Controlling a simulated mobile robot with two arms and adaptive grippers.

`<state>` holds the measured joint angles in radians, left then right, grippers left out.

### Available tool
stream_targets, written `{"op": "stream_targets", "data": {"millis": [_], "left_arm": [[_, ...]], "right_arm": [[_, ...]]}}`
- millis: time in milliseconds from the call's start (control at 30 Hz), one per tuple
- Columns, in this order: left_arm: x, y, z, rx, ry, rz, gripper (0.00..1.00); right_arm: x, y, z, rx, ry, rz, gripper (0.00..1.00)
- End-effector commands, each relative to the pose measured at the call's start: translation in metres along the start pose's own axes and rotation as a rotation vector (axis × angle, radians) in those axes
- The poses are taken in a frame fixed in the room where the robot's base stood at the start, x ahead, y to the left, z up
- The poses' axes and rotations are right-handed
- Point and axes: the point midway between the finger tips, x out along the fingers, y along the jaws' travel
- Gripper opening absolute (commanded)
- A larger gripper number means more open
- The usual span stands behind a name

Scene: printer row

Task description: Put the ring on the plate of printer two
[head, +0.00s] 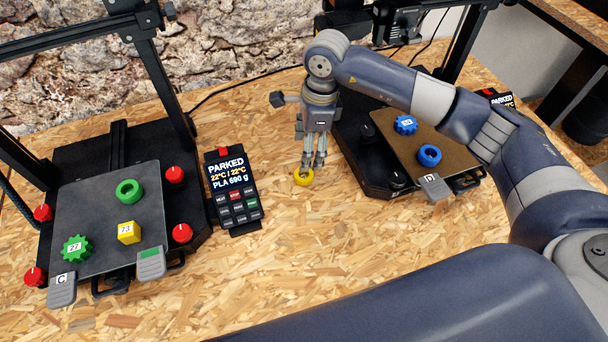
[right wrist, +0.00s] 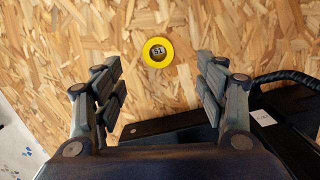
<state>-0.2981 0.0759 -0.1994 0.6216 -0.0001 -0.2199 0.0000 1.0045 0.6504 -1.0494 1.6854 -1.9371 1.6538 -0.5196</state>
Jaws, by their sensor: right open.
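A small yellow ring (head: 302,181) lies on the wooden table between the two printers. My right gripper (head: 313,162) points down just above and beside the ring. Its fingers (right wrist: 159,70) are apart and empty, with the ring ahead between them. The left printer's dark plate (head: 95,200) has a C tag. The right printer's brown plate (head: 390,148) has a D-like tag. No printer number is legible. My left gripper is out of view.
The right plate holds a blue gear (head: 405,125) and blue ring (head: 420,156). A control box (head: 243,214) reads PARKED. The front table is clear.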

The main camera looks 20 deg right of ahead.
Motion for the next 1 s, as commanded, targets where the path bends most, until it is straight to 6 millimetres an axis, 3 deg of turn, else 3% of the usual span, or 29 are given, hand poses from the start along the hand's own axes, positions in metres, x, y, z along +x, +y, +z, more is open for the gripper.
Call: {"op": "stream_targets", "data": {"millis": [100,367,633,967,1000], "left_arm": [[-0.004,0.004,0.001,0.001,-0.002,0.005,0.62],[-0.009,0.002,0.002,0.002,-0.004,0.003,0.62],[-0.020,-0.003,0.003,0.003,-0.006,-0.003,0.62],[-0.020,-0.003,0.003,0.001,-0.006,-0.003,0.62],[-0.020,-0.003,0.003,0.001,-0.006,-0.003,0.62]], "right_arm": [[0.020,0.001,0.000,-0.001,0.001,0.004,0.66],[0.041,0.002,-0.001,-0.002,0.002,0.002,0.66],[0.080,0.004,-0.001,-0.003,0.001,0.002,0.66],[0.088,0.003,-0.002,-0.005,0.001,-0.001,0.66],[0.088,0.003,-0.002,-0.005,0.001,-0.001,0.57]]}}
